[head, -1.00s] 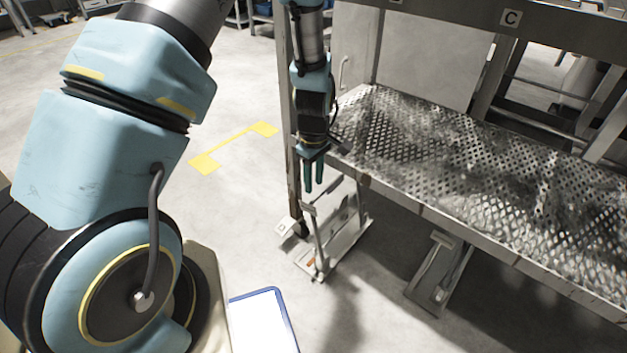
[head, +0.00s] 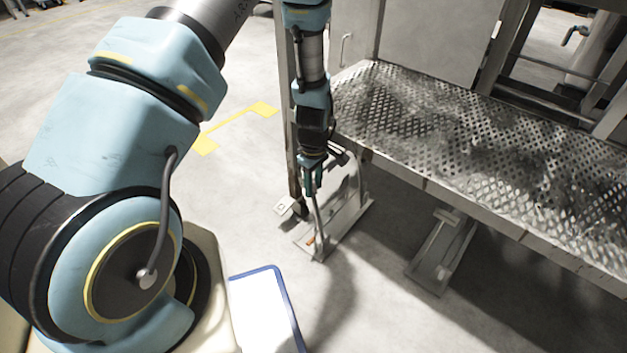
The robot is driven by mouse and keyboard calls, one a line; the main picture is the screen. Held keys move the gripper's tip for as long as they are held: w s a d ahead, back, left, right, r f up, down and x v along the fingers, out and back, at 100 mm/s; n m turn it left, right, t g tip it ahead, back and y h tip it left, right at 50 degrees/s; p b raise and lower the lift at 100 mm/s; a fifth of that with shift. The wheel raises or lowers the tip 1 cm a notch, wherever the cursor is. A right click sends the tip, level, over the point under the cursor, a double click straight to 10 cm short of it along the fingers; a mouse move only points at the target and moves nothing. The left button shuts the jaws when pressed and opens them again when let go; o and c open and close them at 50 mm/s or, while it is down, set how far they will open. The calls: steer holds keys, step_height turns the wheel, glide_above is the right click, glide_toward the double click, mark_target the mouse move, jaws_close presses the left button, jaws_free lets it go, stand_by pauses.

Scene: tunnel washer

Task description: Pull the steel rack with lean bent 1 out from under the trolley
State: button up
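A flat steel rack (head: 345,222) with a thin, leaning bent upright lies on the floor under the near left corner of the trolley (head: 450,205). Its front end sticks out past the trolley's edge. My gripper (head: 312,190) points down just outside the trolley's left corner, with its fingertips at the top of the leaning upright. The fingers overlap the upright's top, and I cannot tell whether they are closed on it. A second, similar steel rack (head: 435,262) lies further right, partly under the trolley.
The trolley's perforated shelf and left post (head: 288,110) stand close to my gripper. A blue-rimmed white panel (head: 265,310) is at the bottom. A yellow marking (head: 240,125) lies on open floor at left.

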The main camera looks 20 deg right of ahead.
jaws_close()
stand_by(0.3)
stand_by(1.2)
